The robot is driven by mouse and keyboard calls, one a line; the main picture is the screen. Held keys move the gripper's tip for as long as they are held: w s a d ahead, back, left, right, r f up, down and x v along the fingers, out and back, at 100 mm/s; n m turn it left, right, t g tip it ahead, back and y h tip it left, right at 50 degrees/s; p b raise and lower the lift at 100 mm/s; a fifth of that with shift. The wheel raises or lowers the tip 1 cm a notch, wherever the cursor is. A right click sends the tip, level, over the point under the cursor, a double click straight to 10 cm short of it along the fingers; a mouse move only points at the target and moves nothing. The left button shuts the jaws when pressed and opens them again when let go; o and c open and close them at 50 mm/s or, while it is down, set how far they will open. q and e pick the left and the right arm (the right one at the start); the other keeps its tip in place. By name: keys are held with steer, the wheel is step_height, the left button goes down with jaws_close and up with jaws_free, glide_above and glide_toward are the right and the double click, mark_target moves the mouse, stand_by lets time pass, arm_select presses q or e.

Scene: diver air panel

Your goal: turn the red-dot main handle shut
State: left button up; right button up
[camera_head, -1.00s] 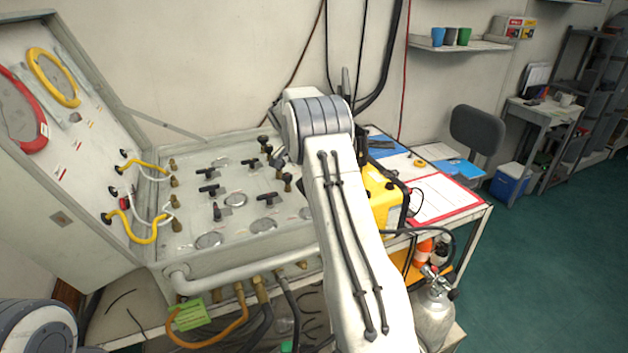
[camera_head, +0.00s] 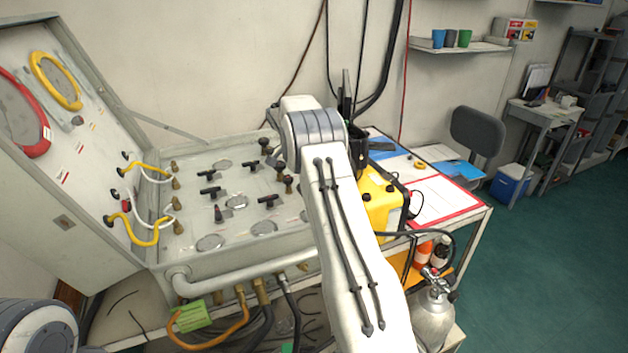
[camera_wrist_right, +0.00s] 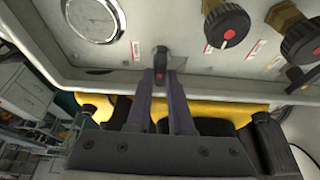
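In the right wrist view a small black handle with a red dot (camera_wrist_right: 161,62) stands on the light grey panel (camera_wrist_right: 190,55). My right gripper (camera_wrist_right: 161,80) points at it, with one dark finger on either side of the handle. The handle nearly fills the narrow gap between the fingertips; whether they press on it I cannot tell. In the head view my right arm covers the right part of the panel (camera_head: 190,262), so this handle and the fingertips are hidden there. My left gripper is out of view.
Round black knobs with red marks, one a knob (camera_wrist_right: 228,25), sit right of the handle, and a round gauge (camera_wrist_right: 95,18) sits left. Several black T-handles, one a handle (camera_head: 210,191), stand on the panel. A yellow case (camera_head: 382,203) is close beside my right arm.

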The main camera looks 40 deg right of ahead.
steer(key=o, duration=0.3)
steer(key=shift+r, duration=0.1)
steer(key=b+v, duration=0.1)
steer(key=v, duration=0.9)
steer(key=shift+a+r, duration=0.1)
steer(key=shift+a, duration=0.05)
